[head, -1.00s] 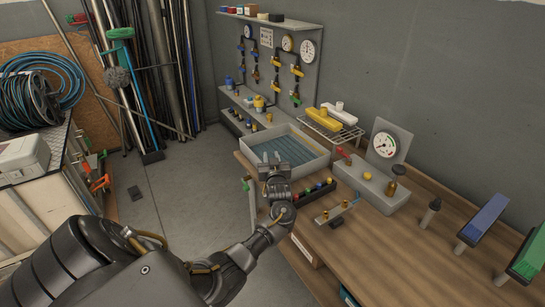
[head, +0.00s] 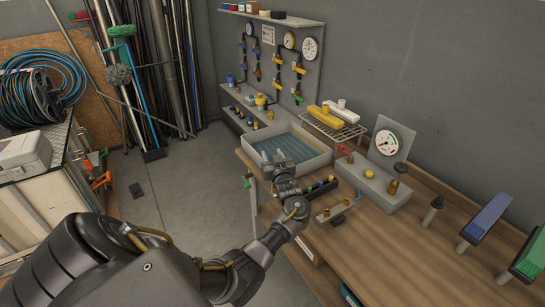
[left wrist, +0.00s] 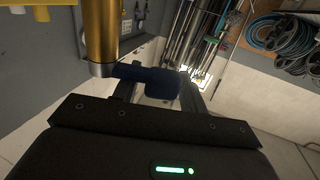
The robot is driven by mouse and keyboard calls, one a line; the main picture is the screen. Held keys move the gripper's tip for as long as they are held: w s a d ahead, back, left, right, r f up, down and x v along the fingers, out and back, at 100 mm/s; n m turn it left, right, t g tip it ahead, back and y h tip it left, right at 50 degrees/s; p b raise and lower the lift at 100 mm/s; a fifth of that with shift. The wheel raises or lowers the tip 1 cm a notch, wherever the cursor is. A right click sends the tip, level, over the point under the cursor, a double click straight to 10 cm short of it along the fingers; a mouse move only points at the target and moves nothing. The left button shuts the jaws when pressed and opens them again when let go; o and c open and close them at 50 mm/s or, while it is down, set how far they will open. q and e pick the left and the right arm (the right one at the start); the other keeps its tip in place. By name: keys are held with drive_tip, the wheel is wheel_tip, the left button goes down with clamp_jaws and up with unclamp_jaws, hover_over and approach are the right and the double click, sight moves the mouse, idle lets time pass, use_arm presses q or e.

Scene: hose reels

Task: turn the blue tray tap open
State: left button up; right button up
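The blue tap handle (left wrist: 150,78) is a dark blue lever close up in the left wrist view. It sticks out sideways from a silver collar under a brass tap body (left wrist: 100,30). My left gripper (head: 279,158) is at the front right of the grey tray (head: 315,160) in the head view, fingers apart. In the left wrist view the lever reaches across the near finger into the space between the fingers; I cannot tell whether it touches them. In the head view this tap is not clearly visible, likely hidden by the gripper. My right gripper is not in view.
A black rack (head: 324,190) of coloured knobs lies right of the gripper. A small bracket with brass fittings (head: 337,210) and a grey block with a gauge (head: 386,142) stand further right. A green handle (head: 247,183) hangs at the tray's left front.

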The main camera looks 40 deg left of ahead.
use_arm(q)
drive_tip(key=shift+o, duration=0.4)
drive_tip(key=shift+d, duration=0.15)
drive_tip(key=b+v, duration=0.2)
drive_tip(key=v, duration=0.8)
drive_tip(key=shift+s+d, duration=0.2)
drive_tip(key=shift+s, duration=0.05)
drive_tip(key=shift+f, duration=0.1)
